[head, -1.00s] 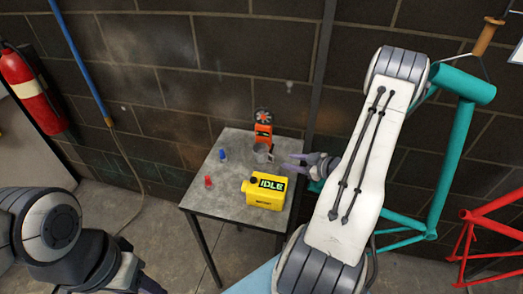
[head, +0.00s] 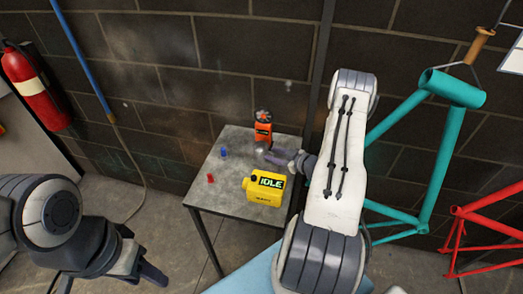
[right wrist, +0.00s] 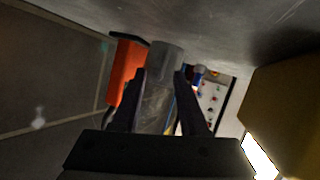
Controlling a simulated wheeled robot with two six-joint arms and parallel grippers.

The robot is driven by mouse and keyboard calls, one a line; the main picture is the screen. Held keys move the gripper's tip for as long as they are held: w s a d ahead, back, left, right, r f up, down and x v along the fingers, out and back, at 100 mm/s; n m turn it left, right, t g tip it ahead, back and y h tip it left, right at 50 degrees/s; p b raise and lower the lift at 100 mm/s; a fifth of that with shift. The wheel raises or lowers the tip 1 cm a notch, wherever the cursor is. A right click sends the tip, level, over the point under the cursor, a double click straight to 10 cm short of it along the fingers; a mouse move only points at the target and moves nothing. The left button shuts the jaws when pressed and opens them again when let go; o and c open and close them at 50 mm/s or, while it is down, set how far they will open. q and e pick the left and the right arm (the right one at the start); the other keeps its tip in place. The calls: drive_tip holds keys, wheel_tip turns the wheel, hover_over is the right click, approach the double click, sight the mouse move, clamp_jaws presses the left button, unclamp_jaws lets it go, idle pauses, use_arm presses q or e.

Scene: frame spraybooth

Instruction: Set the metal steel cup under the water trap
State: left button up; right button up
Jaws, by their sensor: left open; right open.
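A small grey metal cup (head: 261,148) stands on the table, just in front of an orange unit (head: 263,131) with a dark round top; I cannot tell whether this unit is the water trap. My right gripper (head: 270,154) is open at the cup, reaching in from the right. In the right wrist view the grey cup (right wrist: 165,60) shows between and beyond the open fingertips (right wrist: 160,75); contact is unclear. The orange unit (right wrist: 126,72) is close on its left there. My left gripper (head: 112,279) is open and empty, low at the left, away from the table.
A yellow box marked IDLE (head: 264,188) stands at the table's front right, close to my right gripper. A blue item (head: 224,153) and a red item (head: 210,178) stand on the left of the grey table (head: 228,198). A brick wall is behind.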

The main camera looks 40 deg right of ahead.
clamp_jaws()
drive_tip(key=shift+f, duration=0.1)
idle(1.3)
